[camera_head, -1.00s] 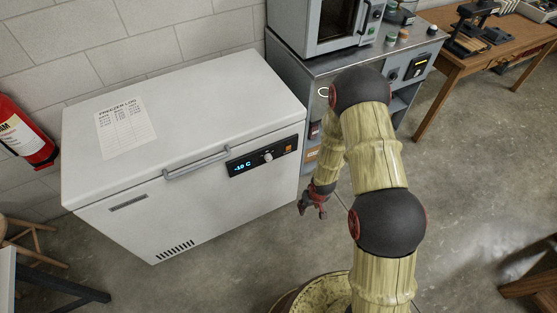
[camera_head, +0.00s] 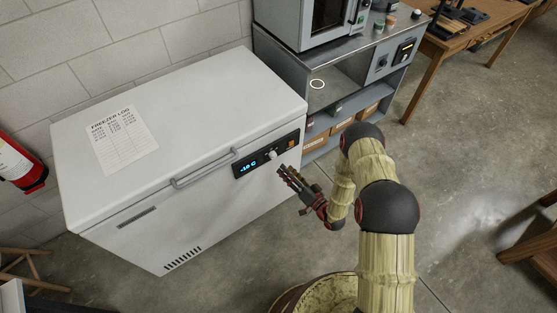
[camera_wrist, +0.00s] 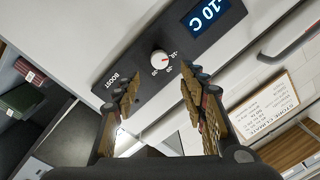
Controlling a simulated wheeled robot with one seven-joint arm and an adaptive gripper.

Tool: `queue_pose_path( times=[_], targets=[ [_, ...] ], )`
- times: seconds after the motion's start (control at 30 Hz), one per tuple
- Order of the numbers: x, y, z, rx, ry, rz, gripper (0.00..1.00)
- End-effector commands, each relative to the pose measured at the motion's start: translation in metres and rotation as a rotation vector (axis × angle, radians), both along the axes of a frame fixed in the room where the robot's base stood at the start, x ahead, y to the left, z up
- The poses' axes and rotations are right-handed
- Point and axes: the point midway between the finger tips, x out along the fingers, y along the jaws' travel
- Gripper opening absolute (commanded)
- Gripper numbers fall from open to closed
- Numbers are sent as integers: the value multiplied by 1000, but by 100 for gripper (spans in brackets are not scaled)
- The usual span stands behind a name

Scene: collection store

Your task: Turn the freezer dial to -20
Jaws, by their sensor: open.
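The white chest freezer (camera_head: 120,235) stands against the wall, with a black control panel (camera_head: 246,166) on its front. The dial (camera_head: 272,154) is a small white knob on that panel; in the wrist view the dial (camera_wrist: 159,57) shows a red pointer mark and small numbers around it. The display (camera_wrist: 206,14) reads -10 C. My gripper (camera_head: 284,172) is open and empty, just in front of the panel, below and right of the dial. In the wrist view the dial lies ahead of my gripper (camera_wrist: 157,84), between the line of its fingers, apparently not touched.
A freezer handle (camera_head: 203,168) juts out left of the panel. A BOOST control (camera_wrist: 110,80) sits beside the dial. A grey metal bench (camera_head: 345,75) with shelves stands right of the freezer.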

Motion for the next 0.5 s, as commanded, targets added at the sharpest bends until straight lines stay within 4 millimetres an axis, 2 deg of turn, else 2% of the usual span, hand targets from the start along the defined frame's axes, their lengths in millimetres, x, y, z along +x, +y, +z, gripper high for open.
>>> queue_pose_path(
  times=[0.5],
  targets=[
    [52,42,-3,0,8,2,42]
  ],
)
